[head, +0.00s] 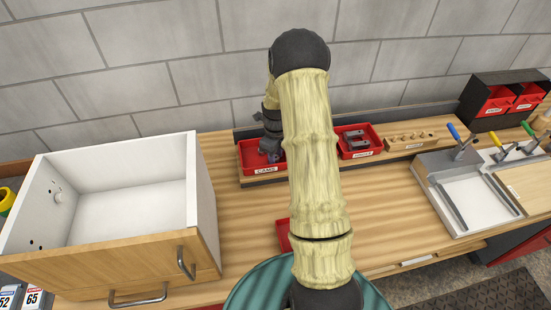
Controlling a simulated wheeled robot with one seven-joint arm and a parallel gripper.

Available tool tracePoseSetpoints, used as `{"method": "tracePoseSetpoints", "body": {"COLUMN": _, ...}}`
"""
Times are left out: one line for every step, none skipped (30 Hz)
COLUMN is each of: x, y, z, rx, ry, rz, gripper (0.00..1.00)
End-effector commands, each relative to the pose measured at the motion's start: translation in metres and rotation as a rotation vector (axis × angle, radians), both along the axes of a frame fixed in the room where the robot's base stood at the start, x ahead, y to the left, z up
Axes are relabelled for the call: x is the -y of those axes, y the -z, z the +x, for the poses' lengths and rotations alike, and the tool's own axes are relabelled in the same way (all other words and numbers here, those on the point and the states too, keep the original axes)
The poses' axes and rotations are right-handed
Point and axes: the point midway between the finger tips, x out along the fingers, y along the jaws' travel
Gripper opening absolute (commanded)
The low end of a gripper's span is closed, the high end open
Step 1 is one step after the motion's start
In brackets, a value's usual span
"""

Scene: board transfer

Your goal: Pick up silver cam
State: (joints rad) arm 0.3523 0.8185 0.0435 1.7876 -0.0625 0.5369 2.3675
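A red tray labelled CAMS (249,160) sits at the back of the wooden workbench, left of my arm. My gripper (271,150) is over the right part of this tray, pointing down, with its fingers low in or just above it. It is small and dark, and my arm covers part of the view, so I cannot tell whether it is open or shut. A small greyish patch shows at the fingertips, but I cannot make out whether it is the silver cam or part of the gripper. No silver cam is clearly visible.
Another red tray (373,143) with dark grey parts stands right of my arm, beside a wooden holder (425,140). A white-lined open cabinet or drawer box (195,215) stands at left. Vises and clamps (464,148) are at right. The bench middle (240,215) is mostly clear.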

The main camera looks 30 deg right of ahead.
Motion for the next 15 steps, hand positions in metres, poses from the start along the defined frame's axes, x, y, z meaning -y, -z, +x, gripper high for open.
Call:
{"method": "tracePoseSetpoints", "body": {"x": 0.0000, "y": -0.0001, "z": 0.0001, "rx": 0.000, "ry": 0.000, "rz": 0.000, "gripper": 0.30}}
{"method": "tracePoseSetpoints", "body": {"x": 0.0000, "y": -0.0001, "z": 0.0000, "rx": 0.000, "ry": 0.000, "rz": 0.000, "gripper": 0.30}}
{"method": "tracePoseSetpoints", "body": {"x": 0.0000, "y": -0.0002, "z": 0.0001, "rx": 0.000, "ry": 0.000, "rz": 0.000, "gripper": 0.30}}
{"method": "tracePoseSetpoints", "body": {"x": 0.0000, "y": -0.0002, "z": 0.0001, "rx": 0.000, "ry": 0.000, "rz": 0.000, "gripper": 0.30}}
{"method": "tracePoseSetpoints", "body": {"x": 0.0000, "y": -0.0002, "z": 0.0001, "rx": 0.000, "ry": 0.000, "rz": 0.000, "gripper": 0.30}}
{"method": "tracePoseSetpoints", "body": {"x": 0.0000, "y": -0.0003, "z": 0.0001, "rx": 0.000, "ry": 0.000, "rz": 0.000, "gripper": 0.30}}
{"method": "tracePoseSetpoints", "body": {"x": 0.0000, "y": -0.0003, "z": 0.0001, "rx": 0.000, "ry": 0.000, "rz": 0.000, "gripper": 0.30}}
{"method": "tracePoseSetpoints", "body": {"x": -0.0001, "y": -0.0003, "z": 0.0000, "rx": 0.000, "ry": 0.000, "rz": 0.000, "gripper": 0.28}}
{"method": "tracePoseSetpoints", "body": {"x": 0.0000, "y": -0.0003, "z": 0.0001, "rx": 0.000, "ry": 0.000, "rz": 0.000, "gripper": 0.20}}
{"method": "tracePoseSetpoints", "body": {"x": 0.0000, "y": -0.0004, "z": 0.0001, "rx": 0.000, "ry": 0.000, "rz": 0.000, "gripper": 0.14}}
{"method": "tracePoseSetpoints", "body": {"x": 0.0000, "y": -0.0004, "z": 0.0001, "rx": 0.000, "ry": 0.000, "rz": 0.000, "gripper": 0.08}}
{"method": "tracePoseSetpoints", "body": {"x": -0.0001, "y": -0.0004, "z": 0.0000, "rx": 0.000, "ry": 0.000, "rz": 0.000, "gripper": 0.02}}
{"method": "tracePoseSetpoints", "body": {"x": -0.0001, "y": -0.0004, "z": 0.0000, "rx": 0.000, "ry": 0.000, "rz": 0.000, "gripper": 0.02}}
{"method": "tracePoseSetpoints", "body": {"x": 0.0000, "y": -0.0004, "z": 0.0001, "rx": 0.000, "ry": 0.000, "rz": 0.000, "gripper": 0.02}}
{"method": "tracePoseSetpoints", "body": {"x": -0.0001, "y": -0.0004, "z": 0.0000, "rx": 0.000, "ry": 0.000, "rz": 0.000, "gripper": 0.02}}
